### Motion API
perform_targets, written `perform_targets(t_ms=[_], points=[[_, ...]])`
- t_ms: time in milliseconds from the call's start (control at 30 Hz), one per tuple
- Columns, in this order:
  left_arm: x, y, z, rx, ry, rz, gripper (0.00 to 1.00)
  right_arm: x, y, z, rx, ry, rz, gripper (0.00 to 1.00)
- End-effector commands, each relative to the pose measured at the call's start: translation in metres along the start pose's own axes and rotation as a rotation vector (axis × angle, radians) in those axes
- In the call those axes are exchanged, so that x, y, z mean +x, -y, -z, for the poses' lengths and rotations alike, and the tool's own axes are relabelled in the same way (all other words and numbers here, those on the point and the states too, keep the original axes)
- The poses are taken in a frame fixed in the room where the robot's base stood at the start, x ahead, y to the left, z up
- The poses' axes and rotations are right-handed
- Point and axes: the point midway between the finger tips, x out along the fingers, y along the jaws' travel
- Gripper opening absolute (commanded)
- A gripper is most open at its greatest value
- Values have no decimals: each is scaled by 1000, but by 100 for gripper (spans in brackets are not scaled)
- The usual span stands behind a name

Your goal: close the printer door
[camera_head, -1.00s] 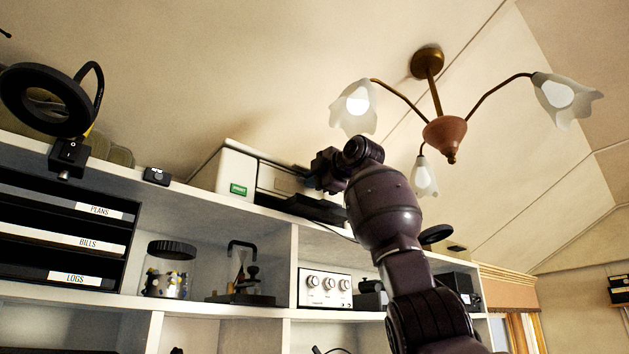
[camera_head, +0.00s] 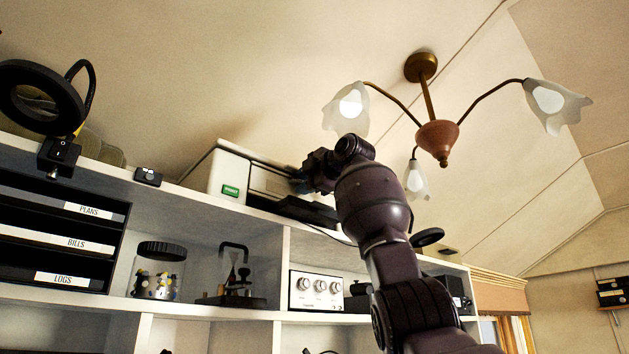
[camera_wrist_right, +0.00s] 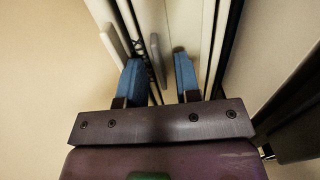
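The printer (camera_head: 229,172) is a white box with a green label, standing on top of the shelf unit. A dark flat panel (camera_head: 310,211) juts out low at its front; I cannot tell for sure whether this is the door. My right gripper (camera_head: 298,184) is at the printer's front, above that panel, and partly hides it. In the right wrist view, its two blue fingers (camera_wrist_right: 158,78) are apart, pointing at pale panels and dark slots of the printer (camera_wrist_right: 184,25). I see nothing clamped between them. My left gripper is not in view.
The white shelf unit (camera_head: 180,198) holds a black file tray (camera_head: 62,240), a jar (camera_head: 158,272) and a white box with knobs (camera_head: 317,291). A magnifier lamp (camera_head: 42,98) is at the left. A hanging lamp (camera_head: 437,137) is behind my right arm.

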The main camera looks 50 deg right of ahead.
Motion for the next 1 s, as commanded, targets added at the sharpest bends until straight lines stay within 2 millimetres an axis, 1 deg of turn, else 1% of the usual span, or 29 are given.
perform_targets(t_ms=[367,700,800,1000], points=[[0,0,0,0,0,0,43,-2,2,-2,-1,3,-37,32],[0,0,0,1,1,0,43,-9,8,-1,-3,2,-185,32],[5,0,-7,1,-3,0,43,-29,11,-1,0,0,-186,32],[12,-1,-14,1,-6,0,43,-60,18,-1,-1,1,-185,32]])
